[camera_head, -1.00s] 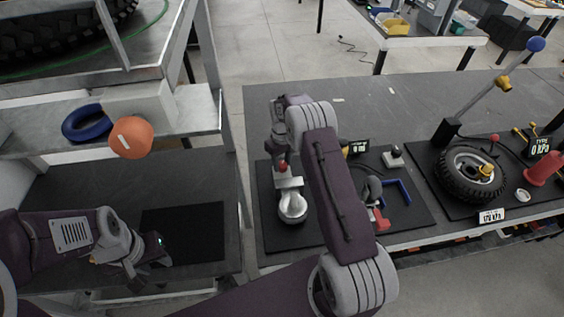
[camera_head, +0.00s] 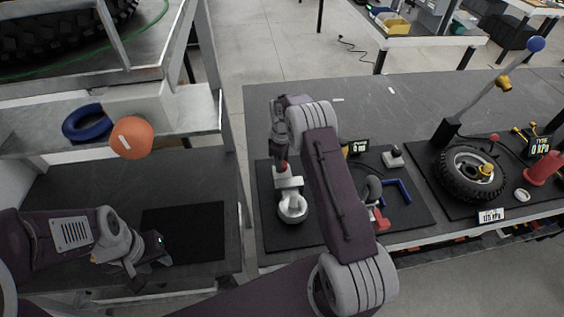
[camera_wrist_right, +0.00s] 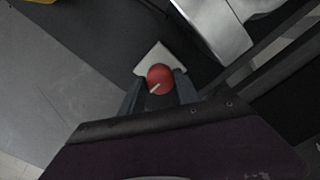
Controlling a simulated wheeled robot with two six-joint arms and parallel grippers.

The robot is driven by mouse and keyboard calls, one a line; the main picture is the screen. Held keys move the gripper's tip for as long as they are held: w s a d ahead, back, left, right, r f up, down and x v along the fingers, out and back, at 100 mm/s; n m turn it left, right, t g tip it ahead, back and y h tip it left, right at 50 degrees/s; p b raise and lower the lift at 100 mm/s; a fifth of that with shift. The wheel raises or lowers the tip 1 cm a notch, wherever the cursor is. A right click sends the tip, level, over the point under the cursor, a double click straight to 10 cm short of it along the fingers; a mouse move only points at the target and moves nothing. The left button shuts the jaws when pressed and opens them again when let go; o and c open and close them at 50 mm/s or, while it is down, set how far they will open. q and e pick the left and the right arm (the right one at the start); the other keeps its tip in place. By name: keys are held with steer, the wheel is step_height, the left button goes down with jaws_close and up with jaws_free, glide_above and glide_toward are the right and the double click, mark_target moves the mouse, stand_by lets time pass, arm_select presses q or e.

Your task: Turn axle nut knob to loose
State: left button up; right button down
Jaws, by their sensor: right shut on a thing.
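The axle nut knob (camera_wrist_right: 160,79) is red and round with a white mark line. It sits on a pale block (camera_wrist_right: 152,60) in the right wrist view. My right gripper (camera_wrist_right: 160,90) is shut on the knob, with one finger on each side. In the head view the knob (camera_head: 283,166) shows as a small red patch below my right gripper (camera_head: 280,158), above a pale bracket (camera_head: 288,183) and a silver rounded part (camera_head: 292,208). My left gripper (camera_head: 158,250) is low at the left, away from the knob; its fingers are too small to judge.
A wheel (camera_head: 470,174) stands on another mat at the right.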

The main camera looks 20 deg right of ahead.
steer(key=shift+w+r, duration=0.15)
steer(key=c, duration=0.9)
jaws_free()
step_height(320, 180, up, 9)
steer(key=b, duration=0.1)
